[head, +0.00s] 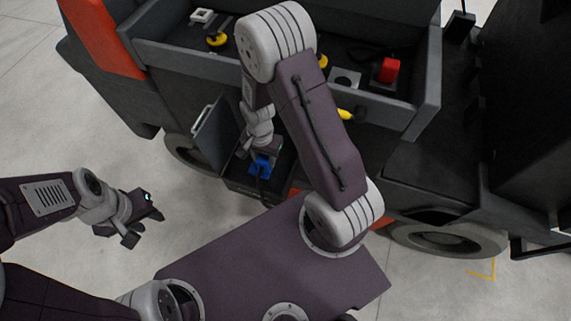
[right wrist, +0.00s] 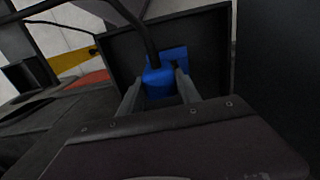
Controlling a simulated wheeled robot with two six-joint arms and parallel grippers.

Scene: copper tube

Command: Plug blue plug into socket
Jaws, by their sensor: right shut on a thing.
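My right gripper (head: 262,160) is shut on the blue plug (head: 261,167), low in front of the vehicle's side. In the right wrist view the blue plug (right wrist: 157,82) sits between the two fingers, and a dark cable rises from it. Just behind it is a flat blue piece (right wrist: 175,55) on the dark inside of a box, probably the socket. The plug overlaps this piece in the view, so I cannot tell whether they touch. My left gripper (head: 143,222) is open and empty over the floor, at the left.
The dark box (head: 233,183) has an open door (head: 211,134) on its left. Above it, the vehicle's tray (head: 190,58) holds yellow-topped items, a red item (head: 389,70) and pale square plates. A wheel (head: 444,240) stands at the right. Floor at the left is clear.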

